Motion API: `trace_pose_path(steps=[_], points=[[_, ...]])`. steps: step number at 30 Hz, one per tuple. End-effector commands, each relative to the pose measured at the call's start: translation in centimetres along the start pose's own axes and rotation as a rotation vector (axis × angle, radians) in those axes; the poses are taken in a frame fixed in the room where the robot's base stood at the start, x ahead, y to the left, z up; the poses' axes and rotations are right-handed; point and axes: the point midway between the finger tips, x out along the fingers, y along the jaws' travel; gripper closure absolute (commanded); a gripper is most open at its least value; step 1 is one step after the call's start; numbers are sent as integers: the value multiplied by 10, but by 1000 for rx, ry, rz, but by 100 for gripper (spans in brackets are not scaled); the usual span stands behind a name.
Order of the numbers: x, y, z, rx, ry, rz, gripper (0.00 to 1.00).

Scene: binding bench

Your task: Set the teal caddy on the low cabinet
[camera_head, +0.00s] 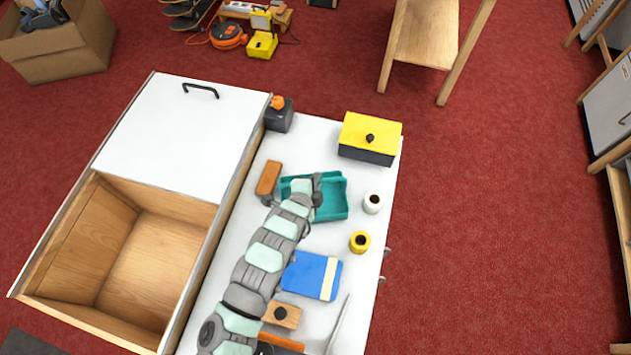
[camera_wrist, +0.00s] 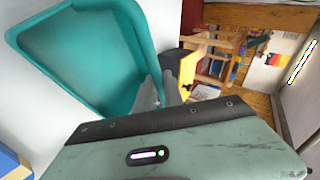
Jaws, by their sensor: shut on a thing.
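The teal caddy (camera_head: 335,208) is an open-topped tray at the upper middle of the white bench top. My gripper (camera_head: 317,188) is at its upper left part and hides some of it. In the wrist view the caddy (camera_wrist: 85,60) fills the upper left, and my gripper's fingers (camera_wrist: 172,88) are shut on its edge. I cannot tell whether the caddy touches the bench top. A low wooden cabinet (camera_head: 160,130) with a white top panel and a black handle stands left of the bench; its near part is open and empty.
The cabinet's white panel is clear.

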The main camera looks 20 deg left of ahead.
Motion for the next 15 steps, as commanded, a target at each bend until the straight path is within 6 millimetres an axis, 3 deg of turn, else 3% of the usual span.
trace_pose_path(steps=[9, 10, 15], points=[[3, 4, 2, 2, -1, -2, 100], [3, 4, 2, 2, -1, -2, 87], [3, 4, 2, 1, -1, -1, 73]])
